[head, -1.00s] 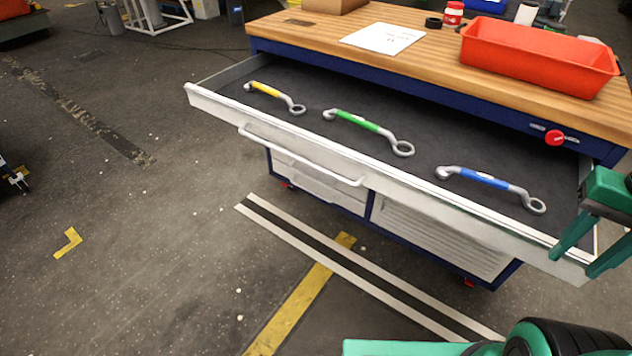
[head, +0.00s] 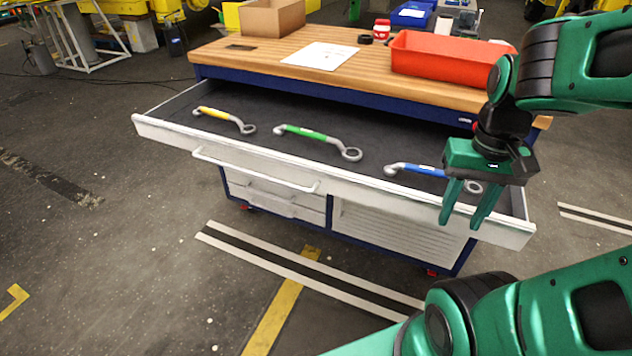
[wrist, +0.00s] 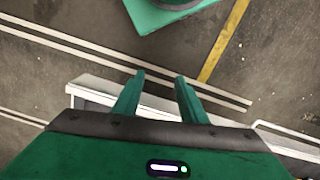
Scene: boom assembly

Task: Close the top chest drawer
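The top chest drawer (head: 360,182) is pulled far out below the wooden worktop. Its long white front has a bar handle (head: 255,172) left of the middle. Inside lie a yellow-gripped wrench (head: 225,119), a green-gripped wrench (head: 318,140) and a blue-gripped wrench (head: 415,170), its right end partly hidden by my gripper. My gripper (head: 462,220) points down near the right end of the drawer front, its fingers apart with nothing between them. In the wrist view the two fingers (wrist: 157,92) overlap the white drawer edge (wrist: 90,90); I cannot tell whether they touch it.
On the worktop (head: 250,60) stand a red bin (head: 450,62), a cardboard box (head: 272,18), a paper sheet (head: 320,56) and a black tape roll (head: 365,39). The floor in front of the chest is clear, with white and yellow lines.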

